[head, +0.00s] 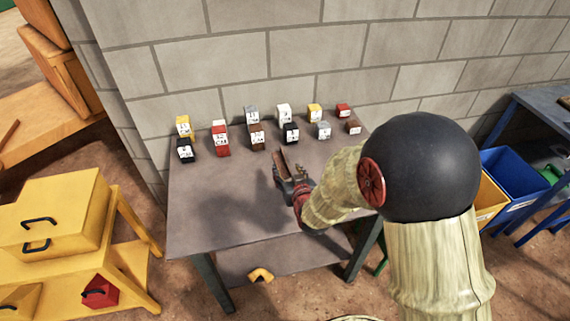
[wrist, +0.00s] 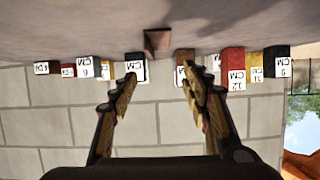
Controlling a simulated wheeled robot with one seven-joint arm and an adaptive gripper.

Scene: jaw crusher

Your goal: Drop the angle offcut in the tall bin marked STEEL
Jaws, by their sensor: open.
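The angle offcut (head: 285,160) looks like a short rust-brown piece lying on the grey table. In the wrist view, which is upside down, the offcut (wrist: 157,42) shows beyond my fingertips, near the middle between them. My gripper (head: 287,180) is low over the table at the near end of the offcut. Its fingers (wrist: 158,88) are spread with nothing between them. I cannot tell the height of the fingertips above the table. No bin with a readable STEEL mark shows in either view.
Several small labelled blocks (head: 221,140) stand in two rows behind the offcut, before the block wall (head: 300,45). A blue bin (head: 512,175) and a yellow bin (head: 489,203) stand at the right. A yellow drawer cabinet (head: 60,215) is at the left. The table's front left is clear.

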